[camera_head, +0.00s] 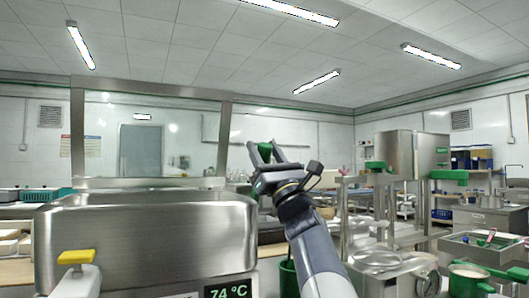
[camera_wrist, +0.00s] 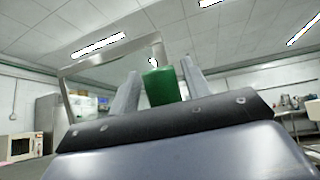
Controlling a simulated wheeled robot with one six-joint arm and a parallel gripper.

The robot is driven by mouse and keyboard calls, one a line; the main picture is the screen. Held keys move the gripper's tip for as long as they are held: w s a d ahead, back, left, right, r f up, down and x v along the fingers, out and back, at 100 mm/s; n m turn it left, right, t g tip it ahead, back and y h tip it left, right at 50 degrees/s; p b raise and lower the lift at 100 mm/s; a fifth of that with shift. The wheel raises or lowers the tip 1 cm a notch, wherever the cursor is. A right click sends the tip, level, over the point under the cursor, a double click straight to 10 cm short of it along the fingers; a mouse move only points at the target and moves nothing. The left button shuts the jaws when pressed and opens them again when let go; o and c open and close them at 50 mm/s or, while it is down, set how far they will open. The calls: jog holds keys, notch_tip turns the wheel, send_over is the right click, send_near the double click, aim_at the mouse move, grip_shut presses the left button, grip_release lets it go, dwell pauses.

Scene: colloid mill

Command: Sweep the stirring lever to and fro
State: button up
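A green block-like grip (camera_wrist: 163,86), probably the stirring lever's handle, stands between the two fingers of my gripper (camera_wrist: 160,74) in the wrist view. In the head view the green grip (camera_head: 265,149) also shows between the raised fingers of my gripper (camera_head: 264,146), near the middle of the picture. The fingers stand apart, one on each side of it. I cannot tell whether both pads touch it. The lever's shaft and mount are hidden behind my gripper.
A steel vat (camera_head: 150,248) with a 74 °C display (camera_head: 228,291) fills the lower left, beneath a metal frame (camera_head: 150,91). A yellow-topped handle (camera_head: 76,257) stands in front. Steel equipment with green parts (camera_head: 400,155) and a green-and-white vessel (camera_head: 468,272) are right.

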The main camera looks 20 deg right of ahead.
jog(key=shift+o, duration=0.6)
jog(key=shift+r, duration=0.15)
notch_tip(320, 180, up, 10)
jog(key=p, duration=0.5)
